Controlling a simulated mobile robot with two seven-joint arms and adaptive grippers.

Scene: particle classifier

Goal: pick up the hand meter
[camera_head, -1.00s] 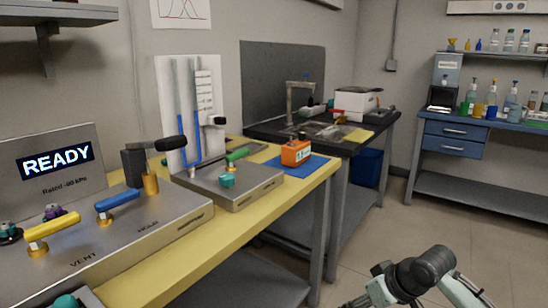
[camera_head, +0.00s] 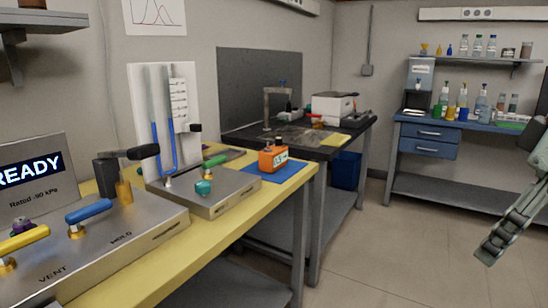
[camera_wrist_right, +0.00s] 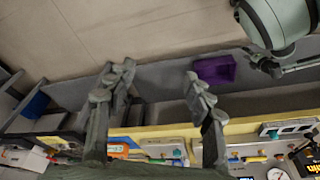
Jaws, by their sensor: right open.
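The hand meter is an orange box (camera_head: 272,158) with a pale display, standing on a blue mat (camera_head: 292,173) at the far end of the yellow bench. In the right wrist view a partly covered orange shape (camera_wrist_right: 118,150) shows behind one finger, likely the same meter. My right gripper (camera_wrist_right: 158,75) is open, with nothing between its fingers. In the head view it hangs at the right edge (camera_head: 490,252), over the floor and well apart from the meter. A pale rounded part of my own arm shows at the wrist view's top right; any left fingers there are unclear.
The yellow bench (camera_head: 240,228) also holds a manometer stand (camera_head: 207,192) with a green handle, left of the meter, and a metal READY console (camera_head: 125,228). A black table (camera_head: 312,152) stands behind. The floor right of the bench is clear.

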